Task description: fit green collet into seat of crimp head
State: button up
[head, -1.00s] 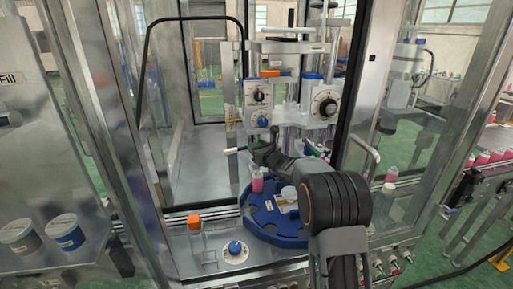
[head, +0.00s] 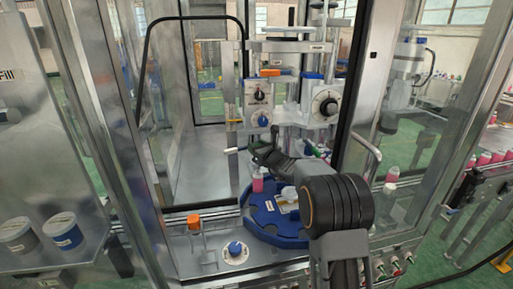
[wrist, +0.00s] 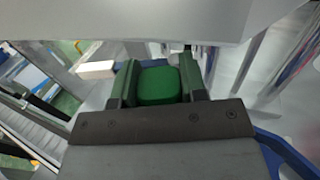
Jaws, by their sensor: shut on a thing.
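In the wrist view the green collet (wrist: 158,86) sits between the two fingers of my gripper (wrist: 160,76), which are shut on it. A large pale surface (wrist: 150,22) hangs just above the fingers in that view and looks like the underside of the crimp head. In the head view my gripper (head: 264,142) is below the front of the crimping unit (head: 290,92), over the blue turntable. The collet is not clear there. The seat is hidden in both views, and I cannot tell whether the collet touches it.
The blue turntable (head: 268,222) lies below my arm, with a pink-filled bottle (head: 257,183) on it. An orange-capped bottle (head: 194,226) and a blue knob (head: 235,249) are at the front left. Metal door frames stand on both sides.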

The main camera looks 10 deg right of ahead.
jog(key=shift+f+b, duration=0.4)
jog(key=shift+b, duration=0.1)
jog(key=o, duration=1.2)
jog(key=shift+c, duration=0.2)
jog(key=shift+f, duration=0.1)
jog(key=shift+s+d, duration=0.1)
jog(key=shift+s+d+f, duration=0.1)
jog(key=shift+s, duration=0.1)
jog(key=b+v, duration=0.2)
jog(key=v, duration=0.5)
jog(key=shift+r+b, duration=0.3)
